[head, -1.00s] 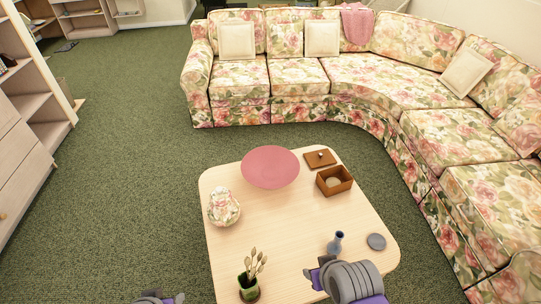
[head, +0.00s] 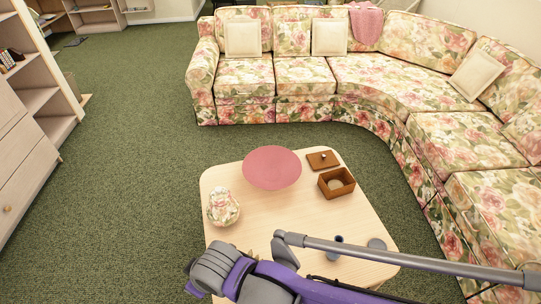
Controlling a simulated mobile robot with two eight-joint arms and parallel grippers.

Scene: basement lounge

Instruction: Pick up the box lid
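The box lid (head: 328,161) is a flat brown wooden square with a small knob, lying at the far right corner of the table. The open brown wooden box (head: 336,191) sits just in front of it, with a pale round thing inside. My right arm, purple and grey, crosses the lower part of the head view in front of the table's near side, well short of the lid. Its gripper's fingers cannot be made out. My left gripper is not in view. Nothing touches the lid.
The light wooden table (head: 266,216) also holds a pink bowl (head: 272,167), a floral jar (head: 222,208), a blue vase (head: 336,242) and a grey disc (head: 377,244), the last two partly hidden by my arm. A floral sofa (head: 345,75) curves behind and right.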

